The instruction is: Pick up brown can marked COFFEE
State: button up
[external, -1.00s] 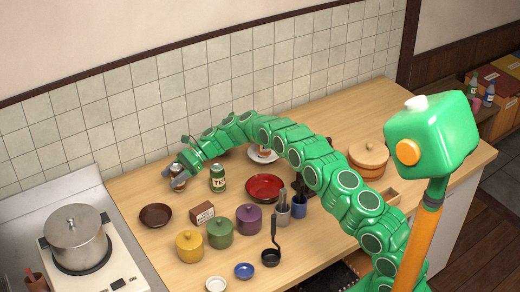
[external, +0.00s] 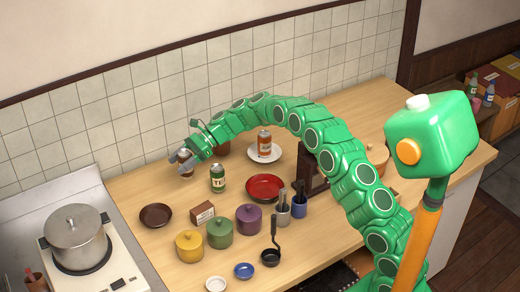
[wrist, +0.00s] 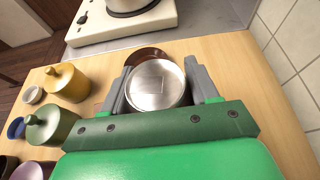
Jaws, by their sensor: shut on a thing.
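My gripper (external: 181,161) is at the back left of the counter, near the tiled wall. Its fingers are shut on a can (external: 187,170), which looks brown and is partly hidden by them. In the wrist view, the can's round silver top (wrist: 157,84) sits between the two grey fingers of my gripper (wrist: 158,80). The can's label cannot be read. The can looks a little above the counter.
A green jar (external: 218,179) stands just right of the gripper. A dark brown bowl (external: 156,215), a small brown box (external: 202,212) and lidded pots (external: 190,246) are in front.

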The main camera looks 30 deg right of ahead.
jog(key=s+d+r, duration=0.3)
jog(key=s+r, duration=0.1)
jog(key=s, duration=0.4)
jog(key=shift+s, duration=0.15)
